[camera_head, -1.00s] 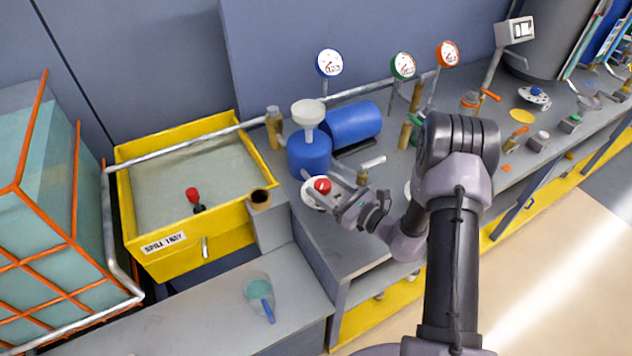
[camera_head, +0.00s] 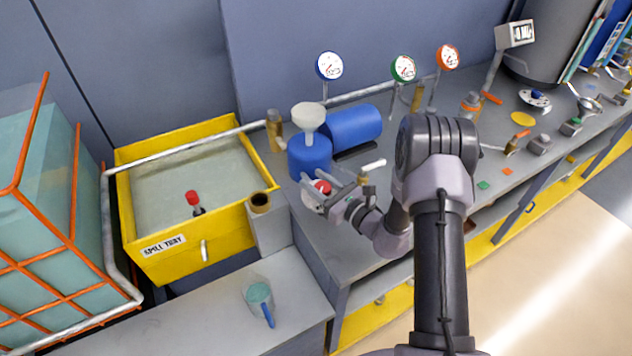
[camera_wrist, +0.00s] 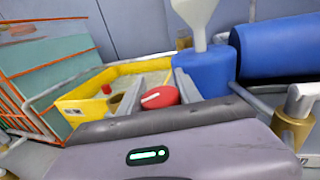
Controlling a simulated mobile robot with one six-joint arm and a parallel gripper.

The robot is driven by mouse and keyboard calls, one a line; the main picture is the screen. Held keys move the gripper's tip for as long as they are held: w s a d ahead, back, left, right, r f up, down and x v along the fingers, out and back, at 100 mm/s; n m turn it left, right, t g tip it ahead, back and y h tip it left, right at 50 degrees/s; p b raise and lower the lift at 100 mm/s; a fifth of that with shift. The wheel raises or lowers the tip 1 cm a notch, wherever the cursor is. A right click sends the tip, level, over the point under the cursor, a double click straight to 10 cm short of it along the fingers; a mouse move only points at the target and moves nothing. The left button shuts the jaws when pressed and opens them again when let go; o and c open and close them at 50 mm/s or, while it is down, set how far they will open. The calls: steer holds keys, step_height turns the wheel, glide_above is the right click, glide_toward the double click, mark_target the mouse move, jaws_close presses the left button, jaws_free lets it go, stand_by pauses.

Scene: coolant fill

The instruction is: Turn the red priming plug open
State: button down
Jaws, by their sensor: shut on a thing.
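The red priming plug (camera_head: 323,187) sits low on the pump, in front of the blue pump body (camera_head: 310,155) with the white funnel (camera_head: 309,117) on top. My gripper (camera_head: 319,190) is at the plug, its fingers on either side of it. In the wrist view the red plug (camera_wrist: 160,97) shows between the two grey fingers, with a pale line across its face. My gripper is shut on the plug. The fingers hide part of the plug and the white round base around it.
A blue motor cylinder (camera_head: 352,126) lies behind and right of the pump. A white-handled valve (camera_head: 373,165) stands close right of my gripper. The yellow spill tray (camera_head: 230,217) is left, with another red-topped item (camera_head: 193,197) inside.

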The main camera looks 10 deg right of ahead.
steer(key=shift+w+d+m+t+h, duration=0.15)
steer(key=shift+m+t+h, duration=0.4)
steer(key=shift+h, duration=0.3)
steer(key=shift+d+m+t+h, duration=0.1)
steer(key=shift+m+t+h, duration=0.25)
steer(key=shift+m+h, duration=0.4)
steer(key=c, duration=0.8)
jaws_free()
steer(key=shift+c, duration=0.2)
steer(key=p+v, duration=0.1)
steer(key=v, duration=1.6)
steer(key=shift+s, duration=0.25)
